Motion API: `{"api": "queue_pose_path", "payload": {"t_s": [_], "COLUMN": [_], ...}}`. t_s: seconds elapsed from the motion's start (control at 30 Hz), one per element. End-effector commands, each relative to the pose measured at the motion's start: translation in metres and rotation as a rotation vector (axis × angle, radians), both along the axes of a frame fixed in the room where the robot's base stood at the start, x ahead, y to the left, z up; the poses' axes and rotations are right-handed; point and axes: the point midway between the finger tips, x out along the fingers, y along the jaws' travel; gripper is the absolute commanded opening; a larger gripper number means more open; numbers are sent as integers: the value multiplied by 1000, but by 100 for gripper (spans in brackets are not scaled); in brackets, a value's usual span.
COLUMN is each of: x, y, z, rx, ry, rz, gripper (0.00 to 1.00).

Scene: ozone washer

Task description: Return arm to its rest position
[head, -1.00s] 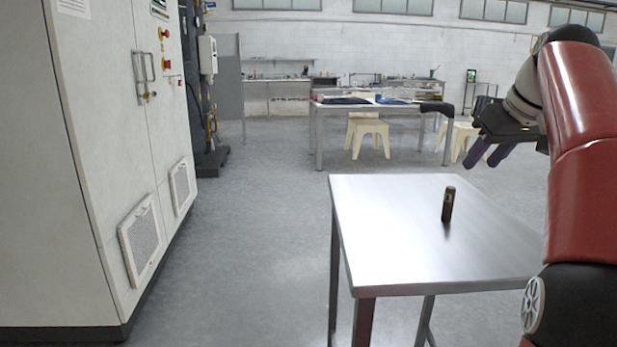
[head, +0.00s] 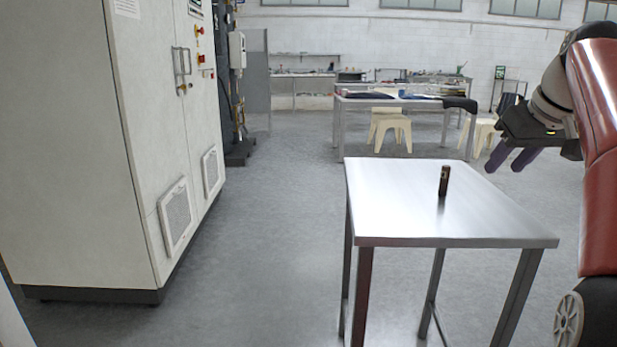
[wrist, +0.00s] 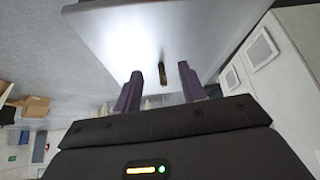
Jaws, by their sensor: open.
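My gripper (head: 512,158) is at the right of the head view, with its two purple fingers apart and nothing between them. It is up in the air, off to the right of the metal table (head: 390,215). A small dark brown cylinder (head: 443,181) stands upright on the table, apart from the gripper. In the wrist view the open fingers (wrist: 159,88) point toward the table (wrist: 215,35), and the cylinder (wrist: 162,73) appears beyond them. My red arm fills the right edge of the head view.
A large pale cabinet (head: 75,150) with vents and red buttons stands at the left. A workbench (head: 400,103) with cream stools (head: 393,133) is at the back. The grey floor (head: 270,240) between cabinet and table is clear.

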Motion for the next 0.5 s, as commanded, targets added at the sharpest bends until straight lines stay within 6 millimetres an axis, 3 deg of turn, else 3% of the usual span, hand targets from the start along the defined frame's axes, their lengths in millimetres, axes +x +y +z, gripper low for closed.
{"api": "queue_pose_path", "payload": {"t_s": [0.27,0.5], "x": [-14,-47], "y": [41,93], "z": [-16,-50], "rx": [-1,-6], "ry": [22,48], "rz": [-26,-62], "gripper": [41,41]}}
